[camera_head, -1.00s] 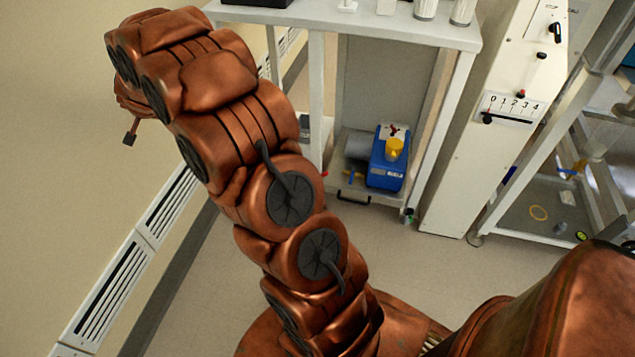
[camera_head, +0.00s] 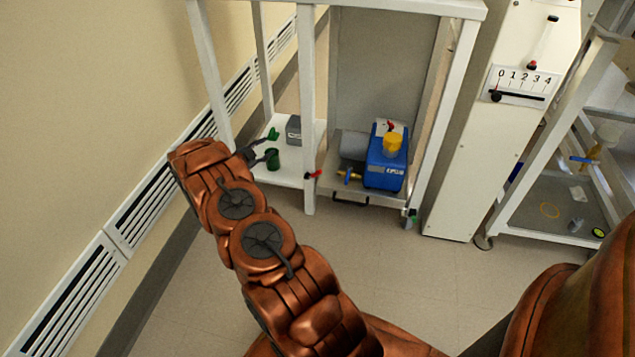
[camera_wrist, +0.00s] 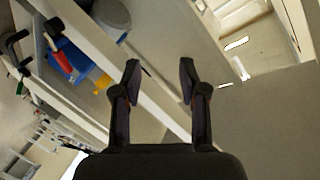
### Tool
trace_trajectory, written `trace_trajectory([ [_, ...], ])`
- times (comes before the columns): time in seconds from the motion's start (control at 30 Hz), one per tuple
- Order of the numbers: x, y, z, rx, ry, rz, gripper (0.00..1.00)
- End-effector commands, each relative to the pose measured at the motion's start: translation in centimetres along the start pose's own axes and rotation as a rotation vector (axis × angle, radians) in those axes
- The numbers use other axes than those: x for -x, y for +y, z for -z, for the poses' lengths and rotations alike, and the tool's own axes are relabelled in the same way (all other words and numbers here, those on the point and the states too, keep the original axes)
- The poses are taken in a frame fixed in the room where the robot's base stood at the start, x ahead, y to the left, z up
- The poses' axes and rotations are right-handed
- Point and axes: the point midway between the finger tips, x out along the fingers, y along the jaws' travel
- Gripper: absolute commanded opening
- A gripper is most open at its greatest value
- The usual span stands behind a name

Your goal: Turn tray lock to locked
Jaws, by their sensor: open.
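The pull-out tray (camera_head: 378,196) with a black front handle (camera_head: 350,203) holds a blue pump (camera_head: 386,170) low in the white frame. A small red lever (camera_head: 314,175) sits on the frame post left of the tray; I cannot tell whether it is the tray lock or how it is set. My gripper (camera_head: 268,153) is left of this lever, apart from it, by the lower shelf. In the wrist view my gripper (camera_wrist: 160,74) is open with nothing between its fingers. A red handle (camera_wrist: 62,60) and the blue pump (camera_wrist: 75,68) show there at upper left.
A white panel with a 0-4 scale (camera_head: 520,84) stands right of the frame. The floor (camera_head: 390,270) in front is clear.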

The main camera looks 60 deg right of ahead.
Motion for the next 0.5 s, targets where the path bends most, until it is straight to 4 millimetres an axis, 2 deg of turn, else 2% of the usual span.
trace_trajectory([
  [0.03,-1.2,3.4,-0.9,0.005,0.055,-0.032,0.42],
  [0.2,-3.2,10.7,-0.2,0.012,0.238,-0.118,0.42],
  [0.33,-3.7,14.5,0.4,0.022,0.33,-0.162,0.42],
  [0.5,-4.0,16.4,0.9,0.027,0.381,-0.187,0.42],
])
